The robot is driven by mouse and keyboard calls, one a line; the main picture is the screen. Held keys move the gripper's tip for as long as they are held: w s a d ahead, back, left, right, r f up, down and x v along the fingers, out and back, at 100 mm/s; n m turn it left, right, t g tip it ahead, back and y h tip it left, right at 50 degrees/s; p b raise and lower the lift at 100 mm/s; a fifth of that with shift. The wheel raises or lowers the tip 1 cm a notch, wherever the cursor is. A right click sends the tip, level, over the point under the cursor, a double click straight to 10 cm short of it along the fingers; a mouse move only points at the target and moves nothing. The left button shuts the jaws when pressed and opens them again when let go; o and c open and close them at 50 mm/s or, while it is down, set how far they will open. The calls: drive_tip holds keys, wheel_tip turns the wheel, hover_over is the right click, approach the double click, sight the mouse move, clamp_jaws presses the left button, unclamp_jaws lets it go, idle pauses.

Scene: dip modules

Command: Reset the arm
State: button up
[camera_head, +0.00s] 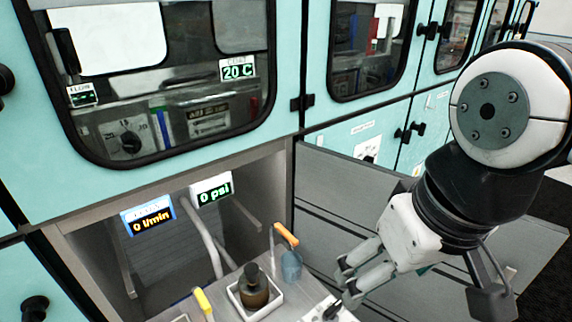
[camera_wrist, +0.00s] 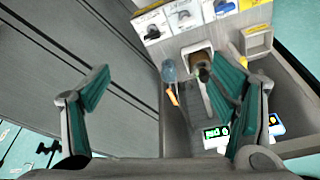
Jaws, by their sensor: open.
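My gripper (camera_head: 346,279) is at the lower right in the head view, on the end of my arm, pointing down and to the left. In the wrist view my gripper (camera_wrist: 165,105) shows two green-padded fingers spread wide apart, with nothing held between them. It is above and beside the open bay. An orange-handled valve (camera_head: 286,236) with a blue-grey body is left of the fingers in the head view, apart from them. In the wrist view the blue-grey body (camera_wrist: 169,72) shows between the fingers.
A dark bottle (camera_head: 254,287) stands in a white square holder. A yellow handle (camera_head: 203,303) is left of it. Two displays (camera_head: 149,219) (camera_head: 212,190) read 0 l/min and 0 psi. A grey panel (camera_head: 345,190) stands behind my gripper. Teal cabinets with windows (camera_head: 160,70) line the back.

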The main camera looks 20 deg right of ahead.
wheel_tip(320, 180, up, 6)
drive_tip(key=t+p, duration=0.1)
drive_tip(key=p, duration=0.4)
drive_tip(key=shift+r, duration=0.25)
